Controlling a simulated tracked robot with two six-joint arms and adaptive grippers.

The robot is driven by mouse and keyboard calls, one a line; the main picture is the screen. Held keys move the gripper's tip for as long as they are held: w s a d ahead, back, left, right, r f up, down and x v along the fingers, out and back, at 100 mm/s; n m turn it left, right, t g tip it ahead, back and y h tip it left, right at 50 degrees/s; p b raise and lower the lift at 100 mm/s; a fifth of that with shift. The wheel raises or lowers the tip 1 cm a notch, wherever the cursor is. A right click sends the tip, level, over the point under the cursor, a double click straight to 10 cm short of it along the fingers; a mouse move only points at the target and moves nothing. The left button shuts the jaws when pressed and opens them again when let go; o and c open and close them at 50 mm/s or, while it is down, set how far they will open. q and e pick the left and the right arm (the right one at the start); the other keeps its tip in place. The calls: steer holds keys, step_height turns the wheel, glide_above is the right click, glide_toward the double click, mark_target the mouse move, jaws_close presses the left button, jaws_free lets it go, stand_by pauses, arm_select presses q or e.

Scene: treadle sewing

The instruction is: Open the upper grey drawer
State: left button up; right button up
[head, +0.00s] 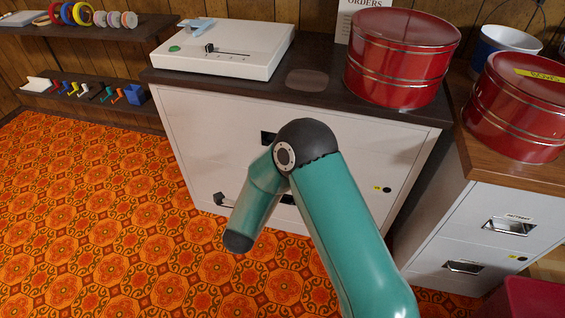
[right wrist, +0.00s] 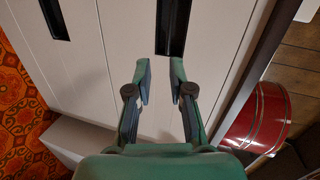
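A wide light-grey cabinet (head: 215,125) with a dark top stands in the middle of the head view. Its front has an upper dark handle slot (head: 267,138) and a lower one (head: 288,199), both partly covered by my right arm. In the right wrist view, turned sideways, my right gripper (right wrist: 162,68) is open and empty, its two fingers apart. It faces the upper drawer front (right wrist: 130,70), with the upper slot (right wrist: 173,28) just beyond the fingertips. Contact cannot be told. The drawer looks closed. The right gripper's fingers are not clear in the head view. My left gripper is not in view.
A white device (head: 225,50) and a red tin (head: 400,60) stand on the cabinet top. At right, a second cabinet (head: 480,230) with metal handles carries another red tin (head: 515,105). Wall shelves (head: 90,90) hold small items at left. The orange patterned floor (head: 110,210) is clear.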

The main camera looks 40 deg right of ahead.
steer(key=shift+m+h, duration=0.6)
steer(key=shift+m, duration=0.2)
steer(key=x, duration=0.5)
steer(key=b+x, duration=0.1)
steer(key=x, duration=0.5)
steer(key=b+x, duration=0.1)
steer(key=x, duration=0.5)
steer(key=shift+s+d+r, duration=0.15)
steer(key=shift+s+d, duration=0.1)
steer(key=shift+d, duration=0.1)
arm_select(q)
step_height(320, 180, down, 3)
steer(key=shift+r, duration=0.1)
arm_select(e)
jaws_close()
